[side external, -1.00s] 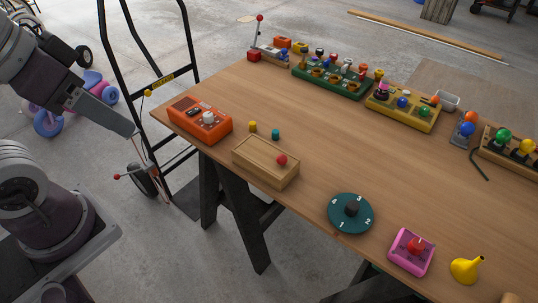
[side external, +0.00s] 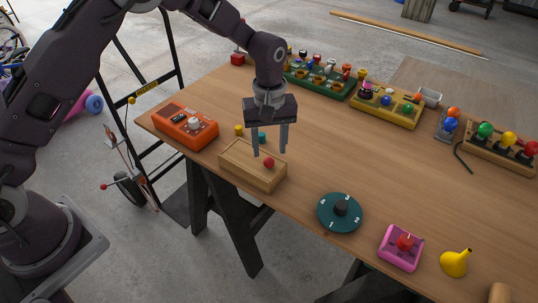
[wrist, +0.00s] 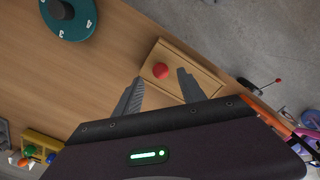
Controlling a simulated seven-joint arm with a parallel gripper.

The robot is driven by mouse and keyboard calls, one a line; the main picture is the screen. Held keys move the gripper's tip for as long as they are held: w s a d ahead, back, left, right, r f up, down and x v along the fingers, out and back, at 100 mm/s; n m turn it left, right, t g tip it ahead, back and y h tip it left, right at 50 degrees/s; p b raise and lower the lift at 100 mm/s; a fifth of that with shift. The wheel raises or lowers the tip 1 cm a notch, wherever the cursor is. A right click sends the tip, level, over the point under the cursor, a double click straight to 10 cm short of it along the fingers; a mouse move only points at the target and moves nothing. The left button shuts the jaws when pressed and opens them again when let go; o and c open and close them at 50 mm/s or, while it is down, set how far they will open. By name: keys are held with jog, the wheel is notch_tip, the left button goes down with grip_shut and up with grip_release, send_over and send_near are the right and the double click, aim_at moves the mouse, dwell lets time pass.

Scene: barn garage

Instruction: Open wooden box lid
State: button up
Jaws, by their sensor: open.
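The wooden box (side external: 240,170) sits near the table's front edge, with a flat lid that looks shut and a red ball knob (side external: 269,163) toward its right end. In the wrist view the box (wrist: 186,60) lies beyond my fingers, its red knob (wrist: 160,71) in line with the gap between them. My gripper (side external: 270,153) points down over the box, its fingers apart with nothing between them. It also shows in the wrist view (wrist: 158,90). The fingertips look slightly above the lid near the knob; I cannot tell the exact height.
An orange device (side external: 186,127) stands left of the box. A yellow cylinder (side external: 239,130) and a teal cylinder (side external: 262,137) stand behind it. A teal dial (side external: 340,212) and a pink switch box (side external: 401,248) lie to the right. The table's middle is clear.

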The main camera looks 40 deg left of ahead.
aim_at(269, 158)
notch_tip(269, 158, down, 4)
jog(key=shift+r, duration=0.1)
grip_shut()
dwell(1.5)
